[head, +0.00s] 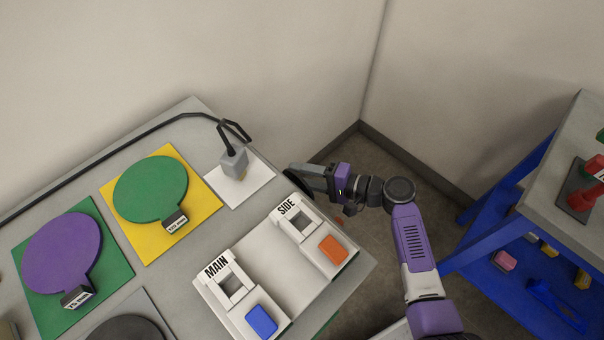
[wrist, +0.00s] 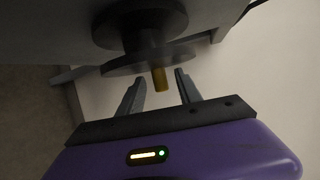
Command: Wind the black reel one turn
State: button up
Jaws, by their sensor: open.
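The black reel (wrist: 140,40) fills the top of the wrist view, with two dark round flanges and a hub between them. A short brass-coloured peg (wrist: 160,79) sticks out from its near flange. My gripper (wrist: 158,84) is open, with one finger on each side of the peg and visible gaps between. Whether a fingertip touches the flange I cannot tell. In the head view my gripper (head: 318,178) is at the cart's far right side, and only a dark edge of the reel (head: 297,183) shows beside it.
The grey cart top (head: 190,235) carries purple and green discs, a lamp-like grey tool (head: 234,162), and a white panel (head: 275,262) marked MAIN and SIDE with blue and orange blocks. A blue-framed table (head: 510,225) stands right. Walls close off the back.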

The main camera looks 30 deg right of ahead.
jog(key=v, duration=0.7)
jog(key=shift+s+d, duration=0.25)
jog(key=shift+s, duration=0.05)
jog(key=shift+r, duration=0.1)
